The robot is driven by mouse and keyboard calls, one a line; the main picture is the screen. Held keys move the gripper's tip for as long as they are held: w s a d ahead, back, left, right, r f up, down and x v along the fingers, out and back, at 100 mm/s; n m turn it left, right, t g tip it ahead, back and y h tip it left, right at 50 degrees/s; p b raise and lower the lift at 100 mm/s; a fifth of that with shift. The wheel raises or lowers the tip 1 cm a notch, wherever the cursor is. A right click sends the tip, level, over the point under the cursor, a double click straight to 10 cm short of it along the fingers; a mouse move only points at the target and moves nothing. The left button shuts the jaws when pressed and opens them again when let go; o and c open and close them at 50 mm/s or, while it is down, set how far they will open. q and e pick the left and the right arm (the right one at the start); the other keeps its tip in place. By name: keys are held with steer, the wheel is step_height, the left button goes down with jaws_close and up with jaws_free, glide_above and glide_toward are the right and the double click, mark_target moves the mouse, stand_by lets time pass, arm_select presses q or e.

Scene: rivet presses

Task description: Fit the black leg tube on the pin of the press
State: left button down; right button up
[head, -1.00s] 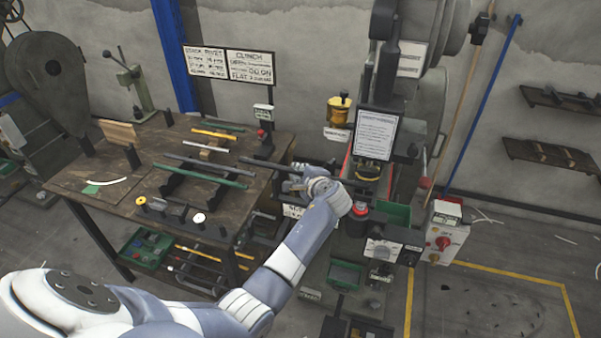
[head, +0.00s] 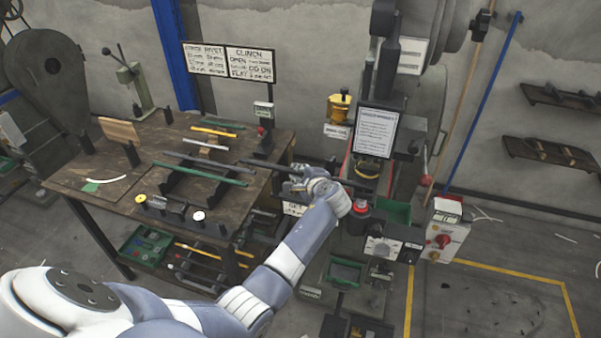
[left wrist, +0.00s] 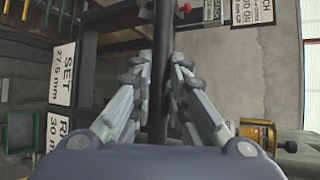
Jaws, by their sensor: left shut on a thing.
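My left gripper (head: 304,178) is shut on the black leg tube (head: 262,168), in front of the press. The tube lies roughly level in the head view, one end reaching left over the table edge. In the left wrist view the tube (left wrist: 161,85) runs between the two fingers of the gripper (left wrist: 161,80). The press (head: 412,110) stands to the right, with a notice sheet (head: 376,133) on its front. I cannot make out the pin; the tube's right end near the press is small and dark. My right gripper is not in view.
The wooden table (head: 110,195) at the left carries green, yellow and dark tubes on a rack (head: 190,180). A yellow pot (head: 339,108) is on the press's left side. A red-buttoned control box (head: 446,241) stands right of it. The floor at the far right is mostly open.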

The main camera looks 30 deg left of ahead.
arm_select(q)
steer(key=shift+f+b, duration=0.5)
steer(key=shift+f, duration=0.4)
stand_by(0.3)
steer(key=c, duration=1.5)
jaws_free()
steer(key=shift+f, duration=0.1)
steer(key=shift+s+d+f, duration=0.1)
steer(key=shift+s+f, duration=0.1)
steer(key=shift+f, duration=0.05)
steer(key=v, duration=0.6)
steer(key=r+v, duration=0.1)
steer(key=v, duration=0.5)
steer(key=shift+w, duration=0.2)
